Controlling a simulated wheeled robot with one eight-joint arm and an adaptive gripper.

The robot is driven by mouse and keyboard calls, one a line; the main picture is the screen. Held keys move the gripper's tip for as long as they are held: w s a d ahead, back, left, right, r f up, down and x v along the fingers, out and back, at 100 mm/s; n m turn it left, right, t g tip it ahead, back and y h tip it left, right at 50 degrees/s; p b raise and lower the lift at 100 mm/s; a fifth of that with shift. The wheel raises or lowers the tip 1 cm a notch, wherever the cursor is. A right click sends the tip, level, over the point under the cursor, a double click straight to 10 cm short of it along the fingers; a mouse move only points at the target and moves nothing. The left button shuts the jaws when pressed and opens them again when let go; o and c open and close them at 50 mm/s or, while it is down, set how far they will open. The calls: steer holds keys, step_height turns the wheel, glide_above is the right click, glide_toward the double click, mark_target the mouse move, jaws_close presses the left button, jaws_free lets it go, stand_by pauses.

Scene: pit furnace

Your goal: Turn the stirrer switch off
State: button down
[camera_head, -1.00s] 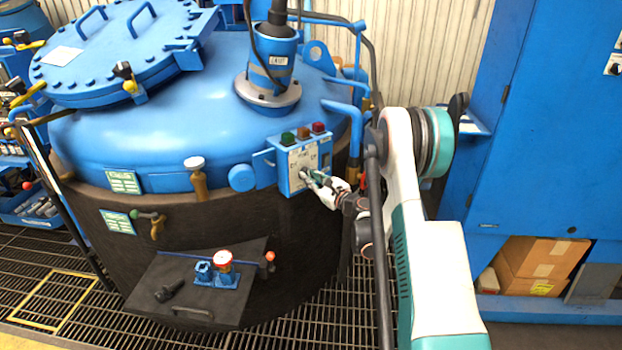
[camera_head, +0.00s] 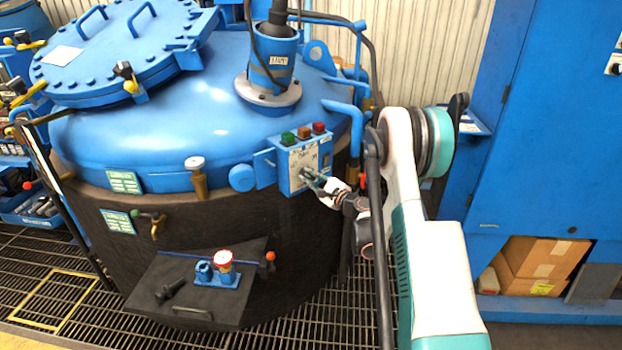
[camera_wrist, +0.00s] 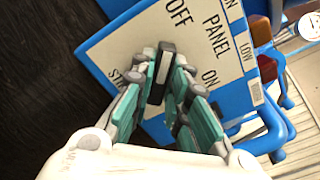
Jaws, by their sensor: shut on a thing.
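The blue control box (camera_head: 284,182) is fixed to the side of the blue-topped vessel. Its pale panel (camera_wrist: 120,45) reads OFF, PANEL and ON in the wrist view, with other lettering partly hidden. The stirrer switch is a black knob (camera_wrist: 161,72) with a pale stripe, which runs roughly up the wrist picture, towards the OFF lettering. My gripper (camera_wrist: 164,82) is shut on this knob, with one teal-and-grey finger on each side. In the head view my gripper (camera_head: 312,180) reaches the panel from the right and hides most of the switch.
Green (camera_head: 288,138), brown (camera_head: 304,132) and red (camera_head: 319,128) buttons sit on top of the box. A blue pipe (camera_head: 355,130) rises close to its right. A black shelf (camera_head: 160,268) with a small blue valve stands below left. A blue cabinet (camera_head: 545,150) is at the right.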

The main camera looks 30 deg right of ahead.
steer(key=c, duration=1.6)
jaws_free()
steer(key=shift+o, duration=0.2)
steer(key=v, duration=0.7)
steer(key=shift+s, duration=0.3)
